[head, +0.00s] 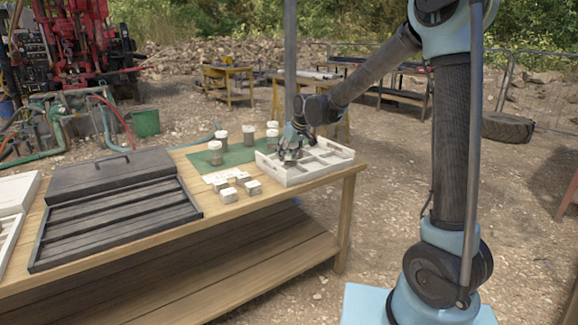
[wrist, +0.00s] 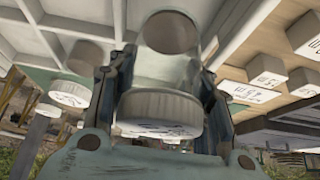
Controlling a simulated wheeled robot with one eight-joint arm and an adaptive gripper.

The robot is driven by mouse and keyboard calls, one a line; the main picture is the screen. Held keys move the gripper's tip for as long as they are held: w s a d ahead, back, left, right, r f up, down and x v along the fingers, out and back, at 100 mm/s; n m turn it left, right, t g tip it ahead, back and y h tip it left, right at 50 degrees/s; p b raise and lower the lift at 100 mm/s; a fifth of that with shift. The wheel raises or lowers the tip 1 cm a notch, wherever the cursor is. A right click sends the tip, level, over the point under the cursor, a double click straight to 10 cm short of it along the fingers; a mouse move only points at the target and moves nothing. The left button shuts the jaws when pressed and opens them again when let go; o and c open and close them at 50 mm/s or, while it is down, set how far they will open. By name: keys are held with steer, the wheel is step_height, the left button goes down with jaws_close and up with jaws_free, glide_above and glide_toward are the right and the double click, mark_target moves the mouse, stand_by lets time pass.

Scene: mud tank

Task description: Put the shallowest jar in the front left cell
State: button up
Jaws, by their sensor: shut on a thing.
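My gripper (head: 291,148) is over the left part of the white divided tray (head: 314,178) in the head view. In the wrist view my gripper (wrist: 162,95) is shut on a clear jar (wrist: 158,72), with a finger on each side. The held jar has a white lid (wrist: 158,108) with writing, and a brownish layer shows at its far end. The tray (wrist: 117,14) fills the upper part of the wrist view, beyond the jar. My fingers hide much of the jar in the head view, so I cannot tell which cell it is over or whether it touches the tray.
Several white-lidded jars, one of them here (head: 215,154), stand on and around a green mat (head: 238,155) left of the tray. Several small labelled blocks (head: 228,195) lie at the table's front. A dark slatted rack (head: 115,215) covers the table's left.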

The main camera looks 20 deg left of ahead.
mark_target(288, 161)
steer(key=shift+f, duration=2.25)
steer(key=o, duration=1)
steer(key=shift+f, duration=0.1)
steer(key=shift+c, duration=0.2)
